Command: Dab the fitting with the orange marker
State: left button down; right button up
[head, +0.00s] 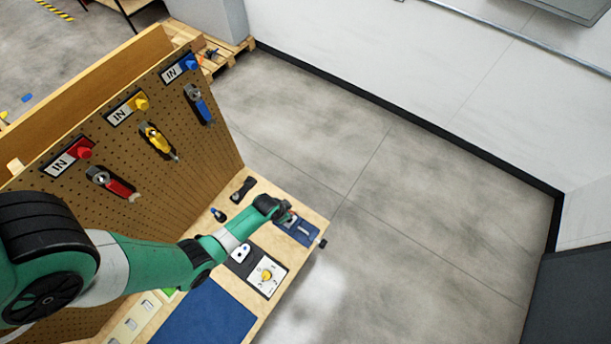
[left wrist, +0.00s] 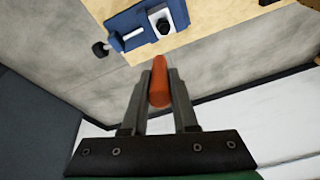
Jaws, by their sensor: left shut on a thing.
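My left gripper (left wrist: 158,88) is shut on the orange marker (left wrist: 159,80), which stands out between its two fingers. In the head view the left gripper (head: 290,214) hangs over the blue fixture (head: 300,232) at the bench's far right end. In the left wrist view the blue fixture (left wrist: 127,22) carries a pale block with a dark round part (left wrist: 163,25), likely the fitting, and a white rod with a black knob (left wrist: 101,49). The marker appears apart from the block. The marker's tip and its height above the fixture are unclear. My right gripper is not in view.
A panel with a dial (head: 267,276) and a blue mat (head: 205,314) lie nearer on the bench. A black tool (head: 243,189) lies by the pegboard (head: 190,140), which holds red, yellow and blue-handled tools. Open floor (head: 400,190) lies beyond the bench edge.

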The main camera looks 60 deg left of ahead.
pick_arm(q)
notch_tip(320, 180, down, 7)
jog(key=s+a+b, duration=0.1)
jog(key=b, duration=0.5)
jog(key=shift+s+a+r+n, duration=0.2)
jog(key=shift+s+n, duration=0.1)
jog(key=shift+s, duration=0.1)
jog(key=shift+f+b, duration=0.4)
jog(key=shift+f, duration=0.15)
dwell(1.6)
notch_tip(320, 180, up, 7)
jog(key=p, duration=0.7)
